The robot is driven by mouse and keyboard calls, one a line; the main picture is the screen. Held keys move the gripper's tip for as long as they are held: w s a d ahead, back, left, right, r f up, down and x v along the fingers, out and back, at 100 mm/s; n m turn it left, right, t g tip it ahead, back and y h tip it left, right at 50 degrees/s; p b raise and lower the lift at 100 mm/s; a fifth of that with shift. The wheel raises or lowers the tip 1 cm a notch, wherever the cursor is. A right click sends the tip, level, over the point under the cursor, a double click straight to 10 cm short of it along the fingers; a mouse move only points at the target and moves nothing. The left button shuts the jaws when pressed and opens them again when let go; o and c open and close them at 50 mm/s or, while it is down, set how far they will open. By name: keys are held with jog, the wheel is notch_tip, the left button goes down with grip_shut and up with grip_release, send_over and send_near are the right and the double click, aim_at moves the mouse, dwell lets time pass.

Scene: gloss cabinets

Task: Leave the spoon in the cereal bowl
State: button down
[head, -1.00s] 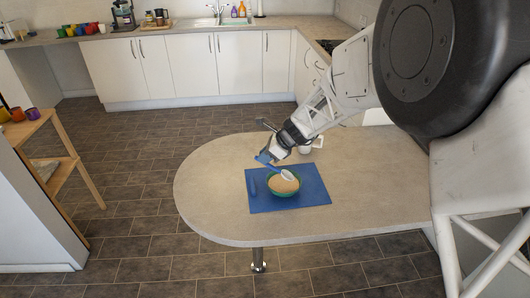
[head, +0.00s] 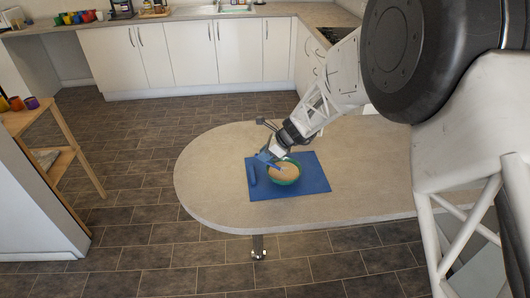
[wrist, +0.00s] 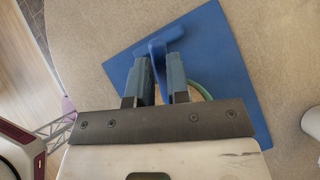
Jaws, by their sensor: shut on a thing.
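The cereal bowl (head: 285,182) is green and full of tan cereal. It stands on a blue mat (head: 314,186) on the counter; part of its green rim shows in the wrist view (wrist: 205,92). My gripper (head: 266,157) is at the bowl's far left edge, shut on the blue handle of the spoon (head: 273,165). The handle also shows between the fingers in the wrist view (wrist: 160,73). The spoon's head is not clear to see, so I cannot tell whether it touches the cereal.
A blue elongated object (head: 252,174) lies on the mat's left side. The rounded counter (head: 215,180) is clear to the left. Shelves with coloured cups (head: 30,103) stand at far left.

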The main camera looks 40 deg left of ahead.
jog(key=c, duration=1)
grip_release()
jog(key=shift+r, duration=0.1)
jog(key=shift+v, duration=3.8)
jog(key=shift+d, duration=0.1)
